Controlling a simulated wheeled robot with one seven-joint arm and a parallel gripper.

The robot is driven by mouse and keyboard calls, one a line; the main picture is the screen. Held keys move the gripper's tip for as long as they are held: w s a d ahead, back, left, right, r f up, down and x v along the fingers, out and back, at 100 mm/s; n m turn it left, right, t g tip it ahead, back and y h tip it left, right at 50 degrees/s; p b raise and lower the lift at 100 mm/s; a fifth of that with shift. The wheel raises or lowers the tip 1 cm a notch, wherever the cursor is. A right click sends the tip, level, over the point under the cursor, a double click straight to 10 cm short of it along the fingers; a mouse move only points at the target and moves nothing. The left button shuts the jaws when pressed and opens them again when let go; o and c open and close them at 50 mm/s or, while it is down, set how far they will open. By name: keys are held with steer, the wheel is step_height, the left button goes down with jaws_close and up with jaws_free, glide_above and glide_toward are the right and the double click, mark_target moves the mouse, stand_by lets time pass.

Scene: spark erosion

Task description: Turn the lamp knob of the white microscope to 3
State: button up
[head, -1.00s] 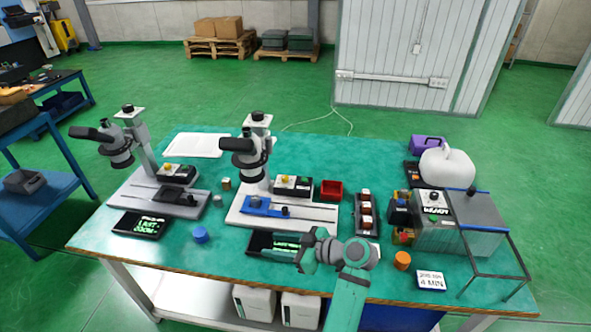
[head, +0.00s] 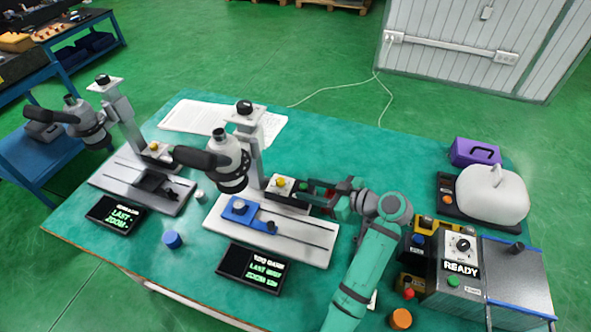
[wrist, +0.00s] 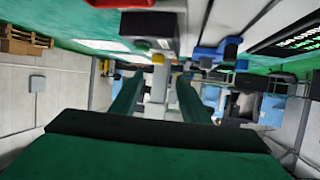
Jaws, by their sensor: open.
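The white microscope (head: 243,165) stands mid-table with a pale base (head: 300,245) and a blue slide on it. The yellow knob also shows in the wrist view (wrist: 158,58), between and beyond my fingers. My gripper (head: 312,190) is open and low at the box's right end, apparently empty. It hides that end, so I cannot read the knob's setting or tell whether I touch the box. A second, greyer microscope (head: 90,125) stands at left.
A dark display (head: 252,268) lies in front of the white microscope. A machine reading READY (head: 461,268) and a white canister (head: 493,193) stand at right. Green tabletop is free behind the box.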

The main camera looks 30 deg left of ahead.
mark_target(282, 182)
steer(key=shift+w+a+f, duration=0.15)
steer(key=shift+w+a, duration=0.2)
steer(key=shift+a, duration=0.05)
steer(key=x, duration=1)
steer(key=c, duration=1.1)
